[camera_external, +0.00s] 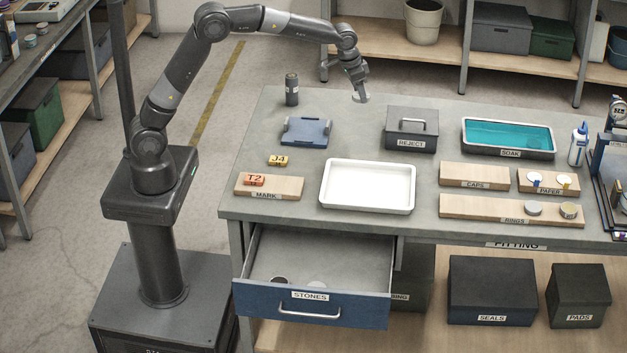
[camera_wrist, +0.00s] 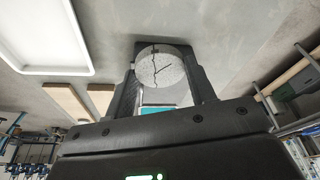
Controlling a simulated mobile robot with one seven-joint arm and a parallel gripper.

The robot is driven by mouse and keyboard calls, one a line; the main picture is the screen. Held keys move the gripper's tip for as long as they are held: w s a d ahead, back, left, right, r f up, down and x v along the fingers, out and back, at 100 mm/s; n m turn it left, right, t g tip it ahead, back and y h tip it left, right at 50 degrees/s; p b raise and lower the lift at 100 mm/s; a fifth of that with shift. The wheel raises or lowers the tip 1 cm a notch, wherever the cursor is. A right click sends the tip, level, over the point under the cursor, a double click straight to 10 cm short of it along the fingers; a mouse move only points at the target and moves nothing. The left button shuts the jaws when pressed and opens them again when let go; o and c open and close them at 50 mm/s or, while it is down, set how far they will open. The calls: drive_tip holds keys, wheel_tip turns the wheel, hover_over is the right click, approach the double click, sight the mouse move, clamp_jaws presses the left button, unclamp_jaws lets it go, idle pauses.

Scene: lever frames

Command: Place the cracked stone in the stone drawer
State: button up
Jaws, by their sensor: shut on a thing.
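My gripper (camera_external: 360,94) is raised above the back of the workbench, left of the reject box. It is shut on a round pale grey stone (camera_wrist: 161,69) with a dark crack across its face, seen between the two fingers in the wrist view. The stone drawer (camera_external: 311,304), blue-fronted and labelled STONES, is pulled open below the bench's front left. A dark round stone (camera_external: 279,280) and a pale round one (camera_external: 316,285) lie inside near its front. The held stone is well above and behind the drawer.
A white tray (camera_external: 367,205) lies on the bench (camera_external: 330,150) between my gripper and the drawer. The reject box (camera_external: 411,129) and soak tray (camera_external: 553,156) stand right.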

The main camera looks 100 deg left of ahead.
drive_tip(key=w+d+m, duration=0.2)
drive_tip(key=w+d, duration=0.3)
drive_tip(key=d, duration=0.7)
drive_tip(key=m+h, duration=0.2)
drive_tip(key=m, duration=0.2)
hover_over(354, 293)
drive_tip(key=a, duration=0.1)
drive_tip(key=f, duration=2.2)
drive_tip(key=s+f, duration=0.1)
drive_tip(key=f, duration=1)
drive_tip(key=shift+d+f, duration=0.2)
drive_tip(key=shift+d, duration=0.15)
drive_tip(key=shift+f, duration=0.2)
drive_tip(key=o, duration=1)
drive_tip(key=shift+r, duration=0.1)
